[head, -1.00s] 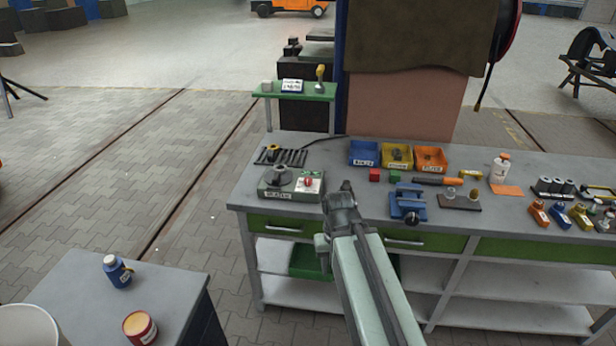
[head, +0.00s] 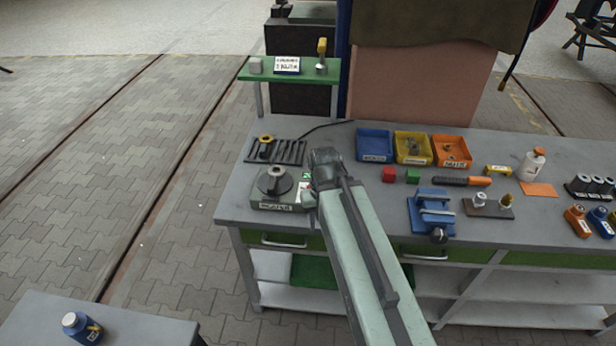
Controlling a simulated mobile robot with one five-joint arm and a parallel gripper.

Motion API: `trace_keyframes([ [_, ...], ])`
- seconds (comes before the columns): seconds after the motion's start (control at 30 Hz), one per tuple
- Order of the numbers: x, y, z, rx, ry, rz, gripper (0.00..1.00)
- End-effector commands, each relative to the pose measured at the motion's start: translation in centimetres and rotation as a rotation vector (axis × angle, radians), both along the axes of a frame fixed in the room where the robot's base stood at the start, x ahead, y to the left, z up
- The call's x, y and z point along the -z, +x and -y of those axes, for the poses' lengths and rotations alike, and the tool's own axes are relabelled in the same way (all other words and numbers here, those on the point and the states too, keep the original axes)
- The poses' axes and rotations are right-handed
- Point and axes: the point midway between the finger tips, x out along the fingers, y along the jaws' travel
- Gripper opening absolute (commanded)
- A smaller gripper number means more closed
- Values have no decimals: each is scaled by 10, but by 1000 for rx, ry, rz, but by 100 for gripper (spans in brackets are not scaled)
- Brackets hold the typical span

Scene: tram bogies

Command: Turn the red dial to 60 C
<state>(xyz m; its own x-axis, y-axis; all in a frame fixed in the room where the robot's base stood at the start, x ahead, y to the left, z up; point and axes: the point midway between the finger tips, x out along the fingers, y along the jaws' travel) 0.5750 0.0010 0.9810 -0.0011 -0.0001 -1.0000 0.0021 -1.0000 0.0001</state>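The heater (head: 263,206) is a grey-green box with a dark round plate and post on top, at the left end of the workbench. Its white dial panel (head: 300,184) shows only as a thin strip with a bit of green. The red dial is hidden behind my gripper. My gripper (head: 308,196) points down at the right side of the heater, in front of the panel. I cannot tell whether it touches the dial. Its fingers are too small and turned away to tell open from shut.
A black rack (head: 287,151) with a yellow ring lies behind the heater. A side table (head: 120,325) holds a blue bottle (head: 82,327).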

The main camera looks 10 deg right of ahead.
Motion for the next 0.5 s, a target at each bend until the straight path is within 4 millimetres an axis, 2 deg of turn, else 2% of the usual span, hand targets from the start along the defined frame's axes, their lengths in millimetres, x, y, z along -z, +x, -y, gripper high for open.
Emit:
trace_keyframes([
  [0.13,0,0,0,0,0,0,36],
  [0.2,-2,2,0,-12,0,0,54],
  [0.27,-9,11,1,-65,0,0,54],
  [0.37,-32,43,3,-281,0,0,54],
  [0.5,-64,98,3,-718,1,0,54],
])
